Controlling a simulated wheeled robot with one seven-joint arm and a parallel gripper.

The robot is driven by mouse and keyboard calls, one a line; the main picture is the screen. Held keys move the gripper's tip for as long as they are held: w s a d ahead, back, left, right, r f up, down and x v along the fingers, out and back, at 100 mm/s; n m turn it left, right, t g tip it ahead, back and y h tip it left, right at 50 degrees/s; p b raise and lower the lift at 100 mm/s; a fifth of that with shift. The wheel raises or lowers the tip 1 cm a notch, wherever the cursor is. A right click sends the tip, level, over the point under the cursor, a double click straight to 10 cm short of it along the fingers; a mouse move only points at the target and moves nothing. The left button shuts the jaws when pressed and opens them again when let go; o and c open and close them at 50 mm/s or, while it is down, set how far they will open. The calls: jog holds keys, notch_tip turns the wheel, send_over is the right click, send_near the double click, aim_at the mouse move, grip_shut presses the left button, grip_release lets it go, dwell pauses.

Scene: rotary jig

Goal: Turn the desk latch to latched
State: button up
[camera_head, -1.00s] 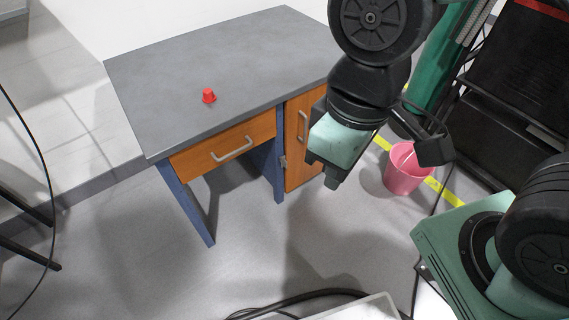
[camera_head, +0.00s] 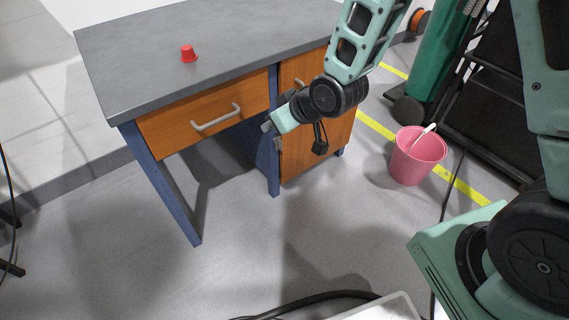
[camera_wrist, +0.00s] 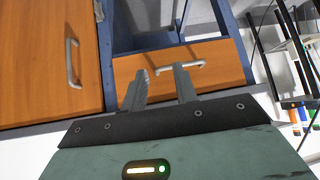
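The desk (camera_head: 150,50) has a grey top, an orange drawer (camera_head: 170,130) and an orange cabinet door (camera_head: 310,140). A small grey metal piece (camera_head: 278,145), which looks like the latch, sits at the door's edge by the blue leg; it also shows at the top of the wrist view (camera_wrist: 98,10). Its setting is too small to tell. My gripper (camera_head: 267,126) is in front of the desk, close to this piece and apart from it as far as I can see. In the wrist view its two grey fingers (camera_wrist: 160,75) are spread with nothing between them.
A grey handle (camera_head: 216,118) is on the drawer and another (camera_wrist: 72,62) on the door. A red cup-like object (camera_head: 188,54) stands on the desktop. A pink bucket (camera_head: 417,158) stands on the floor at the right. The floor before the desk is mostly clear.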

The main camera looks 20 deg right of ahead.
jog(key=w+d+f+t+b, duration=0.25)
jog(key=f+b, duration=0.25)
jog(key=f, duration=0.4)
jog(key=w+d+f+t+b, duration=0.2)
jog(key=w+d+f+b, duration=0.25)
jog(key=f, duration=0.45)
jog(key=m+t+y+b, duration=0.2)
jog(key=t+b, duration=0.3)
jog(key=b, duration=0.5)
send_near(282, 146)
jog(key=b+x, duration=0.6)
jog(key=x, duration=0.1)
jog(key=shift+w, duration=0.1)
jog(key=shift+x, duration=0.75)
jog(key=shift+c, duration=0.3)
grip_shut()
